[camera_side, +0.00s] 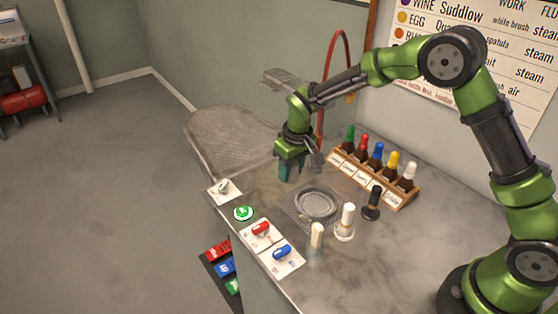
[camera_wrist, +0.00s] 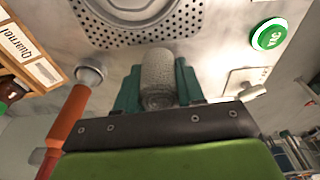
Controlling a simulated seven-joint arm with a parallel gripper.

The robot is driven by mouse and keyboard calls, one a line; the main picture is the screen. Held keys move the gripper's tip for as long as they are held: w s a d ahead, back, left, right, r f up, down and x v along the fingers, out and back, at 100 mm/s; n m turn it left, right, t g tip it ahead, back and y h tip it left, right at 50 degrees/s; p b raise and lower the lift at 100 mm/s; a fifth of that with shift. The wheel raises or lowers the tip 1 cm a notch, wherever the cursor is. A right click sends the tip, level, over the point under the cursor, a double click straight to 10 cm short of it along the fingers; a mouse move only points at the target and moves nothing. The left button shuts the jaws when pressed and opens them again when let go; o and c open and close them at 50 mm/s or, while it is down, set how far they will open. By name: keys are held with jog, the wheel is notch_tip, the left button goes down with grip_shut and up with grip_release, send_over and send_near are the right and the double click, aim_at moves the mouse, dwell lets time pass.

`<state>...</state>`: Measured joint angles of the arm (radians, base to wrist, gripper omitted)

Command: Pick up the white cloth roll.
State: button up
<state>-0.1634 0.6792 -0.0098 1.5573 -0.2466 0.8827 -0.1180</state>
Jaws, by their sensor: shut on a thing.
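The white cloth roll (camera_wrist: 159,76) shows in the wrist view as a pale, textured cylinder between two teal fingers. My gripper (camera_wrist: 158,88) is shut on it, with one finger against each side. In the side view my gripper (camera_side: 291,168) points down over the counter, left of the round drain plate. The roll is hidden by the fingers there. I cannot tell whether the roll touches the counter.
A perforated plate (camera_side: 282,203) lies right of my gripper. A rack of bottles (camera_side: 345,175) stands behind it. A red hose (camera_side: 328,65) rises close behind my gripper. White and dark brushes (camera_side: 372,204) stand in front right. A green button (camera_side: 243,213) is at the front edge.

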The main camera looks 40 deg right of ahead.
send_near(318, 207)
jog(key=shift+s+d+f, duration=0.15)
jog(key=shift+s+f, duration=0.3)
jog(key=shift+s, duration=0.1)
jog(key=shift+s+d+f, duration=0.15)
jog(key=shift+s+f, duration=0.3)
jog(key=shift+s, duration=0.1)
jog(key=shift+r, duration=0.1)
jog(key=shift+r, duration=0.15)
jog(key=shift+w, duration=0.1)
jog(key=shift+w+a+f, duration=0.15)
jog(key=shift+w+f, duration=0.55)
jog(key=shift+f, duration=0.25)
jog(key=shift+w+a+f, duration=0.1)
jog(key=shift+w+f, duration=0.6)
jog(key=shift+f, duration=0.25)
jog(key=shift+f, duration=0.7)
jog(key=shift+r, duration=0.15)
